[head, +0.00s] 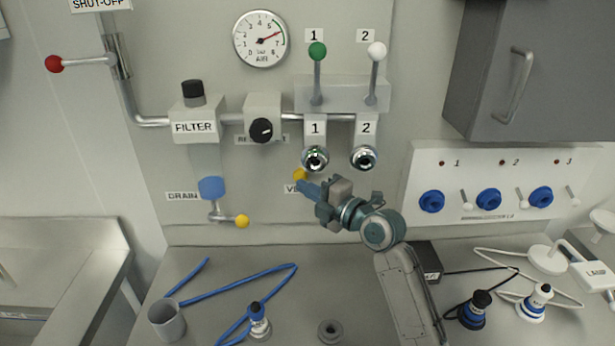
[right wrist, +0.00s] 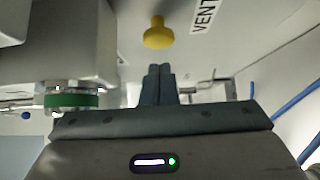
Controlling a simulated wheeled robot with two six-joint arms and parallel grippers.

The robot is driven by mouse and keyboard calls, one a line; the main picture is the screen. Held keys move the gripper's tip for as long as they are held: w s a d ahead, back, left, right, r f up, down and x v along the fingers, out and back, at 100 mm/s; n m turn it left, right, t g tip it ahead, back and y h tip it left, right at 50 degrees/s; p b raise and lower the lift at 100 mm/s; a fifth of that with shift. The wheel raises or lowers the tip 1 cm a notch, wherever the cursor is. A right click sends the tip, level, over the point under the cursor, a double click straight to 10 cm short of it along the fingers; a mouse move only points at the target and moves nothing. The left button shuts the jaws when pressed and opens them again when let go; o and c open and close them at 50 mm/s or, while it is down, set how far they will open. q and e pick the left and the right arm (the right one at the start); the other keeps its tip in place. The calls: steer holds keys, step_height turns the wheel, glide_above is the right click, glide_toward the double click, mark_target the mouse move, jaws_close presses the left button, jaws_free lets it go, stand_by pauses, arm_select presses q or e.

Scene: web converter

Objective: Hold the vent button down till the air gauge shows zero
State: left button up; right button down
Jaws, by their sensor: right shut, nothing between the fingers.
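The air gauge (head: 261,39) is a round white dial high on the panel. The yellow vent button (head: 300,174) sticks out of the panel below the valve outlets. It also shows in the right wrist view (right wrist: 158,33), beside the VENT label (right wrist: 204,15). My right gripper (head: 303,187) is shut and empty, its fingertips just below the button in the head view. In the right wrist view a small gap shows between fingertips (right wrist: 159,68) and button. My left gripper is not in view.
Two outlets (head: 315,158) (head: 365,157) sit just above my right gripper, with levers (head: 317,75) (head: 376,75) higher up.

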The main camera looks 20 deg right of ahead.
mark_target(302, 176)
steer(key=shift+w+d, duration=0.4)
steer(key=shift+w, duration=0.35)
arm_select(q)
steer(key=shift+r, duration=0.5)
arm_select(e)
steer(key=shift+a, duration=0.1)
arm_select(q)
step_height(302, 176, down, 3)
steer(key=b, duration=0.3)
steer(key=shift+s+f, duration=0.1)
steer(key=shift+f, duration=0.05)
arm_select(e)
steer(key=shift+w+d+r, duration=0.1)
steer(key=shift+w+d, duration=0.2)
steer(key=shift+w, duration=0.45)
